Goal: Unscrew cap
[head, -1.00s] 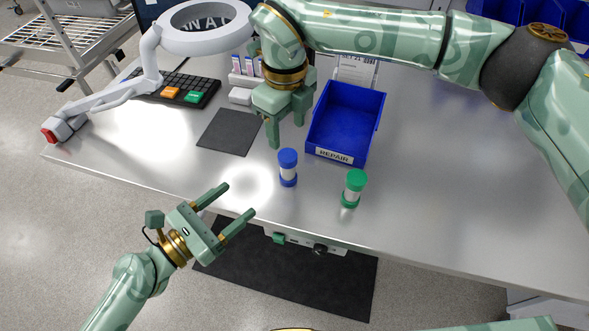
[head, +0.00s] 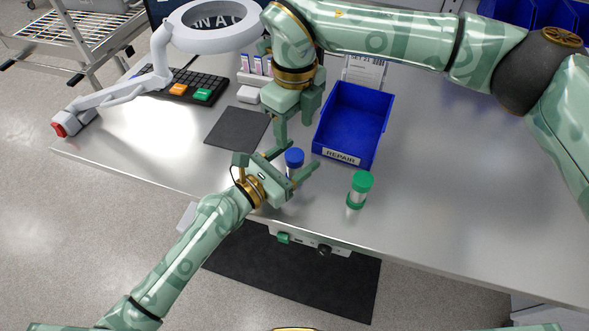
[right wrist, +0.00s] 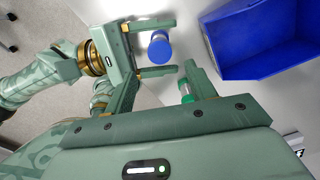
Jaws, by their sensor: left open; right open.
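A blue-capped jar (head: 294,159) stands upright near the table's front edge; its lower part is hidden behind my left gripper. My left gripper (head: 296,161) is open, with its fingers on either side of the jar. In the right wrist view the blue cap (right wrist: 159,50) shows between the left gripper's fingers, with a gap at least on one side. A green-capped jar (head: 359,190) stands upright to the right; it is partly hidden in the right wrist view (right wrist: 187,92). My right gripper (head: 297,125) is open and empty, pointing down behind the blue-capped jar.
A blue bin (head: 351,125) labelled REPAIR stands behind the jars. A dark mat (head: 237,128), a keypad (head: 186,87) and a ring-lamp magnifier (head: 160,62) are on the left. The table's right side (head: 450,170) is clear.

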